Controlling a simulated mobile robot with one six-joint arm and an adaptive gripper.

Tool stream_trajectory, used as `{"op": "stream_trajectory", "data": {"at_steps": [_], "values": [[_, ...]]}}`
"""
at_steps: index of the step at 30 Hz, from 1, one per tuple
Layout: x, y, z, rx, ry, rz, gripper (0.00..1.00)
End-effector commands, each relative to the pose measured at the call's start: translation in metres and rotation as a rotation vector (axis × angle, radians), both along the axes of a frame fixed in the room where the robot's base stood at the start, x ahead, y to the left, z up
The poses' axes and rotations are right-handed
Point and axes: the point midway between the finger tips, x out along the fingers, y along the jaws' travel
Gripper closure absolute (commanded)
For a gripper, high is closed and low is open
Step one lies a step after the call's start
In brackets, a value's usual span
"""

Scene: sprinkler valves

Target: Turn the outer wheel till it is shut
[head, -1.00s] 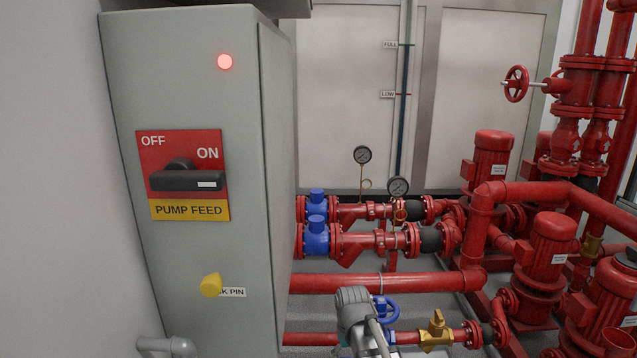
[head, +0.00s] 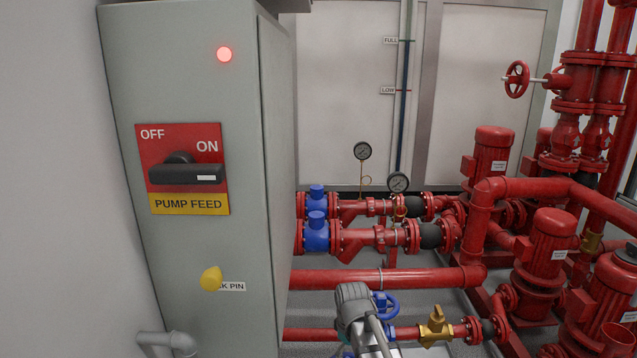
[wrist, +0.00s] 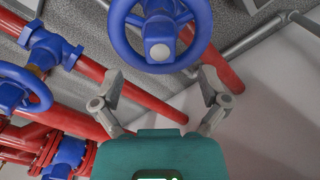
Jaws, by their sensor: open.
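Two blue handwheels show in the wrist view. One large blue wheel (wrist: 122,48), with a pale hub, is at the top centre, its upper rim cut off by the frame. A second blue wheel (wrist: 40,92) is at the left edge, on a blue valve body by red pipes. My gripper (wrist: 160,78) is open, with one finger on each side below the large wheel. Nothing is held, and I cannot tell whether a finger touches the rim. In the head view a blue wheel (head: 390,304) shows partly behind my grey arm; my fingers are hidden there.
A grey cabinet (head: 272,180) with an ON/OFF pump feed switch (head: 187,174) and yellow knob (head: 211,279) stands left. Red pipes (head: 420,279), pumps (head: 553,240) and a brass valve (head: 436,328) crowd the right. A pale wall (wrist: 270,120) lies right in the wrist view.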

Motion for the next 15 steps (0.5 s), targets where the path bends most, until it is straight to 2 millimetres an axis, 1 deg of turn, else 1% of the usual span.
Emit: {"op": "stream_trajectory", "data": {"at_steps": [1,9,15], "values": [[0.000,0.000,-0.007,0.000,0.000,0.000,0.06],[0.000,0.000,-0.034,0.000,0.000,-0.001,0.06],[0.000,0.000,-0.046,0.000,0.000,-0.001,0.06]]}}
